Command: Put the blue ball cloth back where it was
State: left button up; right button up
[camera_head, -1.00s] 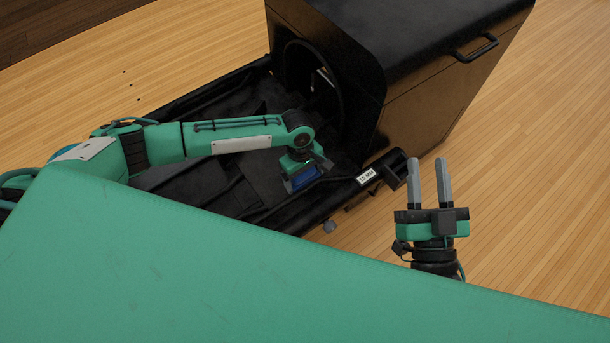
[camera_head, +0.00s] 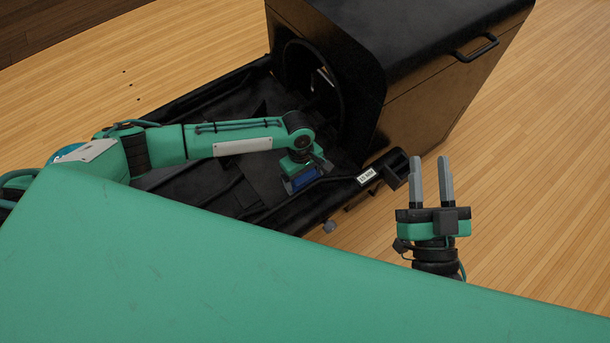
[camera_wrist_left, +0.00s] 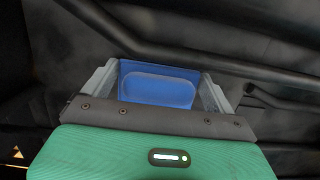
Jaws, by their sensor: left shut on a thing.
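The blue ball cloth (camera_head: 303,181) is held by my left gripper (camera_head: 300,180) above the near right part of the black ball return tray. In the left wrist view the cloth (camera_wrist_left: 158,85) is a flat blue piece with a rounded raised oblong, between the two grey fingers of my left gripper (camera_wrist_left: 160,88). Whether the cloth touches the tray or its rail cannot be told. My right gripper (camera_head: 430,180) is at the right over the wooden floor, its two grey fingers apart and empty.
The black ball return tray (camera_head: 240,195) has raised rails and a dark rim. A large black housing (camera_head: 430,90) with a round opening and a handle (camera_head: 475,48) stands behind it. A white label (camera_head: 367,176) sits on the tray's right end bracket. Wooden floor lies around.

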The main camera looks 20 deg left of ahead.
pick_arm(q)
jog(key=shift+s+f, duration=0.1)
jog(key=shift+f, duration=0.35)
